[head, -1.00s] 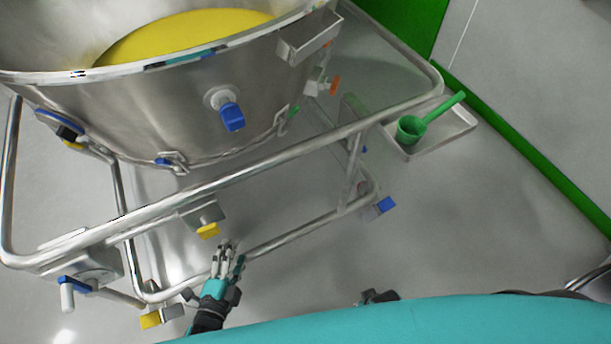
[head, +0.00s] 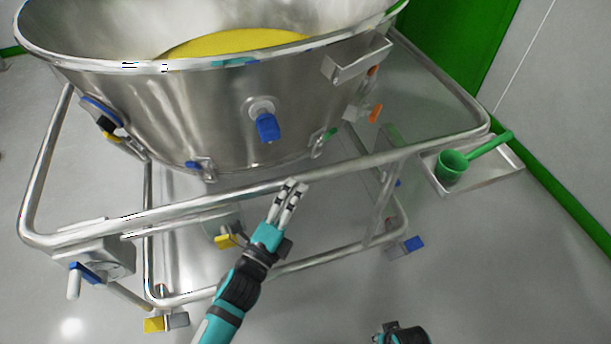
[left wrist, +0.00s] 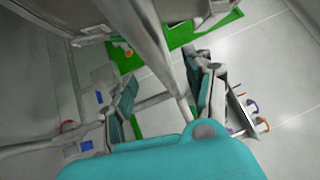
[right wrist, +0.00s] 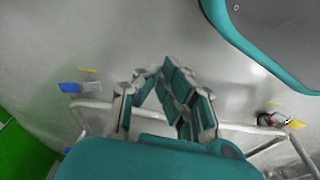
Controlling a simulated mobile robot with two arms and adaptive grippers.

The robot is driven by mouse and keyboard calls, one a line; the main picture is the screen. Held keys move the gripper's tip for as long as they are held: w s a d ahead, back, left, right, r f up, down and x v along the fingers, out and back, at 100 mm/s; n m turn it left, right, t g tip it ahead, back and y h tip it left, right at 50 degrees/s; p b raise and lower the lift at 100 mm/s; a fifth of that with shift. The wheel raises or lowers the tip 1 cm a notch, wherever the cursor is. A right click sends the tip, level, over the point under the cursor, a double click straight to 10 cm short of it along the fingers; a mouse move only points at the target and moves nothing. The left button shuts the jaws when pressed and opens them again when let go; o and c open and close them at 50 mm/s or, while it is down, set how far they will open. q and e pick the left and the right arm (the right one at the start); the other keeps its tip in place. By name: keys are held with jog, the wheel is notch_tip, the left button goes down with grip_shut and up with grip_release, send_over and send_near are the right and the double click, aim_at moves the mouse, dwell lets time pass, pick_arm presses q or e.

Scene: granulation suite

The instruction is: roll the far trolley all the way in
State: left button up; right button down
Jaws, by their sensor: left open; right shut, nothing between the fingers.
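The trolley is a frame of steel tube whose front top rail (head: 240,196) crosses the head view. It carries a large steel bowl (head: 180,115) with yellow material inside. My left gripper (head: 291,190) is open, with its fingertips at the front top rail near its middle. In the left wrist view a rail (left wrist: 158,50) runs between the spread fingers (left wrist: 165,85); contact cannot be told. My right gripper shows partly at the bottom of the head view (head: 400,333), apart from the trolley. In the right wrist view its fingers (right wrist: 162,75) are shut and empty.
Yellow (head: 153,325) and blue (head: 413,243) pedals mark the casters. A green wall panel (head: 455,40) stands at the back right. The floor at right is bare.

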aim_at(305, 178)
pick_arm(q)
jog(key=x, duration=0.5)
jog(key=shift+w+d, duration=0.2)
jog(key=shift+w, duration=0.15)
grip_shut()
